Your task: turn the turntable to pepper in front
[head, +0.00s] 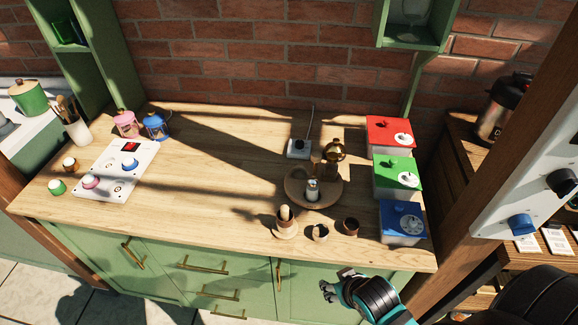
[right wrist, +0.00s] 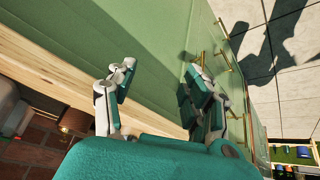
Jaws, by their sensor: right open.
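The round wooden turntable (head: 297,191) sits right of the middle of the wooden counter in the head view. A small pale shaker with a dark top (head: 312,190) stands at its front. A dark gold vessel (head: 336,151) and a wooden piece (head: 316,165) stand at its back. I cannot tell which of them is the pepper. My right gripper (head: 337,281) is below and in front of the counter edge, apart from the turntable. In the right wrist view it is open and empty (right wrist: 160,75), facing the green cabinet front. My left gripper is out of view.
A cup with a wooden tool (head: 285,222) and small cups (head: 320,233) (head: 351,226) stand between the turntable and the front edge. Red (head: 384,132), green (head: 391,172) and blue (head: 394,222) lidded boxes line the right. Counter left of the turntable is mostly clear.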

